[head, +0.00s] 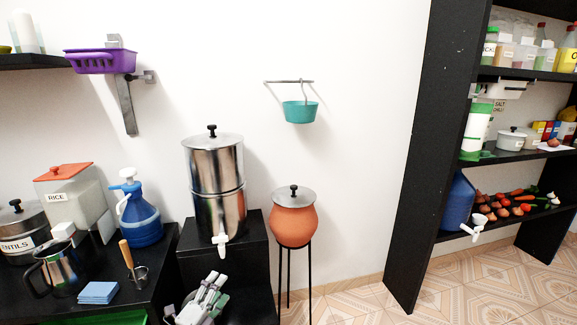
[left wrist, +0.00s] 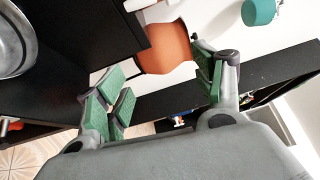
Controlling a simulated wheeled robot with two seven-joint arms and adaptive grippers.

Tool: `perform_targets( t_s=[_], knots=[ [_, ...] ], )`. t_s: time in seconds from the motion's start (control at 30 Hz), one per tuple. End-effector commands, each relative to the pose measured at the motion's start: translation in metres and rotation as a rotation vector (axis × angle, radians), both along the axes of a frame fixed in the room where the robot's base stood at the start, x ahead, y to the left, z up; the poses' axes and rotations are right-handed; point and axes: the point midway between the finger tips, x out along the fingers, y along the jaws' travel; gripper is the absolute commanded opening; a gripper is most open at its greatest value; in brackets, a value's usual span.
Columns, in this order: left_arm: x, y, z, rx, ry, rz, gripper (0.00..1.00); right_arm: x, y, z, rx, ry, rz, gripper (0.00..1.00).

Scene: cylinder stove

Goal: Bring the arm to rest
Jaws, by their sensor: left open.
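My left gripper (head: 205,298) shows at the bottom of the head view, in front of the black stand under the steel water filter. In the left wrist view its green-padded fingers (left wrist: 160,75) are spread apart with nothing between them. The orange clay pot (left wrist: 165,48) shows beyond the fingertips there, apart from them. In the head view this pot (head: 293,222) stands upright with a steel lid on a thin black stand, to the right of the gripper. My right gripper is in neither view.
The steel water filter (head: 214,175) stands on a black stand (head: 250,245). A black counter (head: 150,285) at left holds a rice container (head: 75,195), a blue jug (head: 140,220) and a steel pitcher (head: 55,272). A black shelf unit (head: 420,150) stands at right. Tiled floor (head: 370,300) lies open between.

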Motion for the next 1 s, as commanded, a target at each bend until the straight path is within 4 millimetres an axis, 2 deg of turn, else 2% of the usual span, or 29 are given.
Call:
perform_targets(
  t_s=[0.27, 0.47, 0.73, 1.0],
  knots=[
    [-0.014, 0.033, -0.046, -0.288, 0.204, 0.253, 0.68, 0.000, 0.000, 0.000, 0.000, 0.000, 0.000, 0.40],
    [-0.038, 0.050, -0.092, -0.475, 0.377, 0.434, 0.68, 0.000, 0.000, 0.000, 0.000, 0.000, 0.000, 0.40],
    [-0.090, 0.055, -0.161, -0.696, 0.647, 0.670, 0.68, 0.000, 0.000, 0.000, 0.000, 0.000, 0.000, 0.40],
    [-0.164, 0.036, -0.224, -0.879, 0.954, 0.892, 0.68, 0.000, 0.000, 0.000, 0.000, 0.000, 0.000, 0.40]
  ],
)
